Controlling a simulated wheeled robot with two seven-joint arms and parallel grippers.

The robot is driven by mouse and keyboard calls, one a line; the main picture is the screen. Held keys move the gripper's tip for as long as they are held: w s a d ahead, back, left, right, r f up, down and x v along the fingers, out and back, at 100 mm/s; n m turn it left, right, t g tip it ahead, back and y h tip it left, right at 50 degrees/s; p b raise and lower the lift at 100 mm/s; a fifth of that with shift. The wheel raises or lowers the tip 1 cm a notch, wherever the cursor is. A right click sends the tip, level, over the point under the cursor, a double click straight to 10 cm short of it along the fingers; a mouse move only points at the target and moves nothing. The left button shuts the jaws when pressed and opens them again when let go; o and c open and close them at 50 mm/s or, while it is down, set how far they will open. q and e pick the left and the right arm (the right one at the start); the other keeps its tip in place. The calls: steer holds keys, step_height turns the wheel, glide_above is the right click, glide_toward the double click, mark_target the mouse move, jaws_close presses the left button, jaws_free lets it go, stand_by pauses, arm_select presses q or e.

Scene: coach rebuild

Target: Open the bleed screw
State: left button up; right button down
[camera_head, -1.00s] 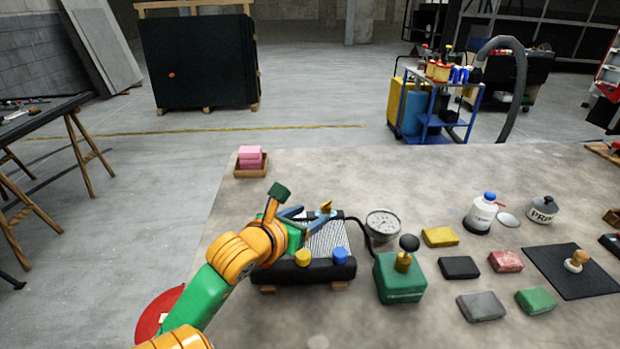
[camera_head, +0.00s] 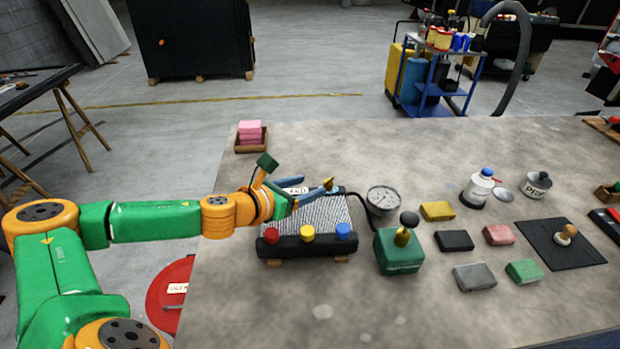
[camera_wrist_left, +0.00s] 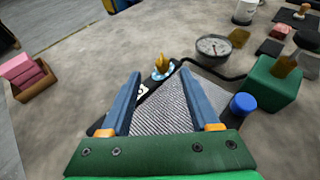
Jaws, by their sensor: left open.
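The bleed screw (camera_wrist_left: 160,63) appears to be the yellow wing-shaped piece on a pale blue ring at the radiator's far edge; its yellow top also shows in the head view (camera_head: 328,184). The radiator (camera_head: 306,246) has a ribbed silver core and a black front tank with red, yellow and blue caps. My left gripper (camera_head: 312,190) is over the core, its blue fingers pointing toward the screw. In the left wrist view the fingers (camera_wrist_left: 160,76) are spread wide and empty, with the screw just beyond and between their tips. My right gripper is out of view.
Coloured blocks, bottles and a black mat (camera_head: 560,262) lie to the right. A wooden tray (camera_head: 251,145) of pink blocks stands far left.

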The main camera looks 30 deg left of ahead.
mark_target(327, 181)
arm_select(q)
steer(key=shift+w+f, duration=0.1)
steer(key=shift+w, duration=0.2)
steer(key=p+x, duration=0.1)
steer(key=x, duration=0.5)
steer(key=shift+w+d+f+p, duration=0.15)
steer(key=shift+w+d+p, duration=0.05)
steer(key=shift+d+p, duration=0.1)
jaws_close()
